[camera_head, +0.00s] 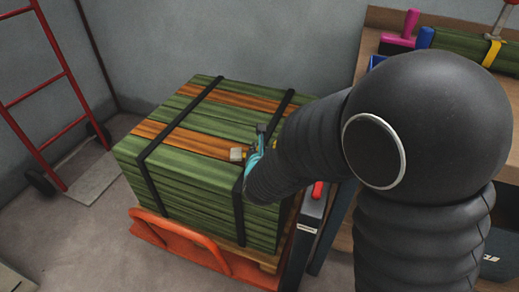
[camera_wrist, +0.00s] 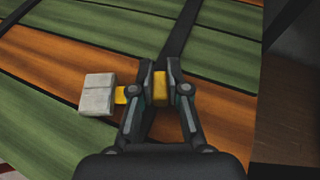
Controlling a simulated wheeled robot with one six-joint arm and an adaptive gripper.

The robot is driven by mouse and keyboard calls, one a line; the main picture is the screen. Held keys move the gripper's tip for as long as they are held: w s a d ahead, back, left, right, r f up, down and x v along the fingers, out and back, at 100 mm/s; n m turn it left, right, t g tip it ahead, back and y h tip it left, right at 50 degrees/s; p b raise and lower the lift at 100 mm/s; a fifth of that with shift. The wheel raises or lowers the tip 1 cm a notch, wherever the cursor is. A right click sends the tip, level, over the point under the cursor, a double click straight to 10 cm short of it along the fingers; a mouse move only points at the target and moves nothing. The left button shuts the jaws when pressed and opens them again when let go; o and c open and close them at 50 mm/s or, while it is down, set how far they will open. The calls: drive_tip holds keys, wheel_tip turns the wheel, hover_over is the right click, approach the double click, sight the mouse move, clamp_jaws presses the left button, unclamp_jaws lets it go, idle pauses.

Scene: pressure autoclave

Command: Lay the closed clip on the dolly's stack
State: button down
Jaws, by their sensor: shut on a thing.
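The clip shows in the wrist view as a yellow piece (camera_wrist: 160,88) between my fingertips, with a pale grey block (camera_wrist: 97,95) sticking out to the left. My gripper (camera_wrist: 160,84) is shut on it. In the head view the clip's pale end (camera_head: 237,154) shows beside my gripper (camera_head: 258,148), over the top of the stack. The stack (camera_head: 185,185) is of green and orange slats bound by black straps, on the orange dolly (camera_head: 160,235). I cannot tell whether the clip touches the stack.
A red hand truck (camera_head: 52,100) leans at the left wall. A wooden bench (camera_head: 385,20) on the right bears a pink item (camera_head: 405,28), a blue item (camera_head: 425,38) and a green bundle with a yellow band (camera_head: 492,54). The stack's top left is clear.

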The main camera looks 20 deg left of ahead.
drive_tip(key=shift+f+b, duration=0.3)
drive_tip(key=shift+b, duration=0.2)
drive_tip(key=c, duration=1.2)
unclamp_jaws()
drive_tip(key=shift+o, duration=0.2)
drive_tip(key=shift+r, duration=0.15)
drive_tip(key=shift+s+r+p, duration=0.2)
drive_tip(key=shift+r+p, duration=0.2)
drive_tip(key=shift+p, duration=0.25)
drive_tip(key=v, duration=1.1)
drive_tip(key=shift+s+d, duration=0.15)
drive_tip(key=shift+s, duration=0.15)
